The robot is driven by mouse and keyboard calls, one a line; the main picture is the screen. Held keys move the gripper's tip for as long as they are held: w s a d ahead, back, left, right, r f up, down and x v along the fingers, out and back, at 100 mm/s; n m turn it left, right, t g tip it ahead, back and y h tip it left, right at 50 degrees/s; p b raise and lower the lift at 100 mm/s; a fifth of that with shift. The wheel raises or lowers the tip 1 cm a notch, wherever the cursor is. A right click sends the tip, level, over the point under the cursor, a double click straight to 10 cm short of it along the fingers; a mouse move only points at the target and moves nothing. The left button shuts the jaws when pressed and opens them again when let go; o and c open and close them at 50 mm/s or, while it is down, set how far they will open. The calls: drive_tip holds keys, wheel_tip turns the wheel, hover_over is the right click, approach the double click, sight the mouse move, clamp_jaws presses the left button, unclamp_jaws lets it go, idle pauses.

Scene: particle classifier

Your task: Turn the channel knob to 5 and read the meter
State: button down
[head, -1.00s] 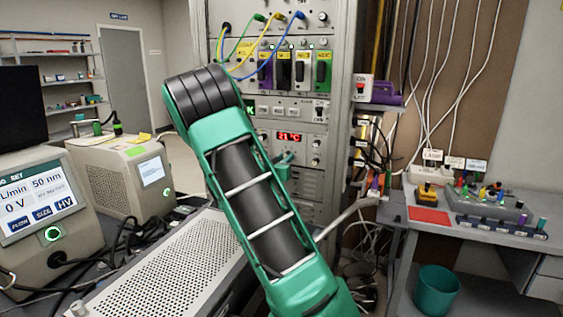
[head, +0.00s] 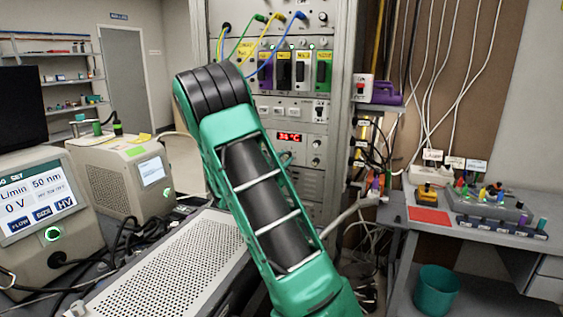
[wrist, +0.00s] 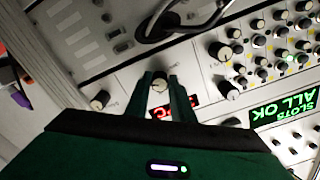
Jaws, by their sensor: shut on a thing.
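In the wrist view my gripper (wrist: 168,98) is shut on a small dark knob with a pale cap (wrist: 160,80), on a light grey panel. In the head view the red display (head: 289,138) is on the instrument rack and seems to read 34 °C. My gripper is hidden behind my green arm in the head view. I cannot read the held knob's label or setting.
Other knobs (wrist: 227,91) and (wrist: 99,100) stand close on both sides of my fingers. A dark cable loop (wrist: 160,28) hangs near the panel. A perforated metal box (head: 170,270) lies below my arm. A side bench (head: 480,228) is at the right.

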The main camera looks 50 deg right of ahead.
drive_tip(key=shift+w+a+f, duration=0.1)
drive_tip(key=shift+f, duration=0.05)
drive_tip(key=c, duration=1.5)
unclamp_jaws()
drive_tip(key=shift+c, duration=0.2)
drive_tip(key=v, duration=1)
drive_tip(key=shift+a, duration=0.3)
drive_tip(key=shift+s, duration=0.25)
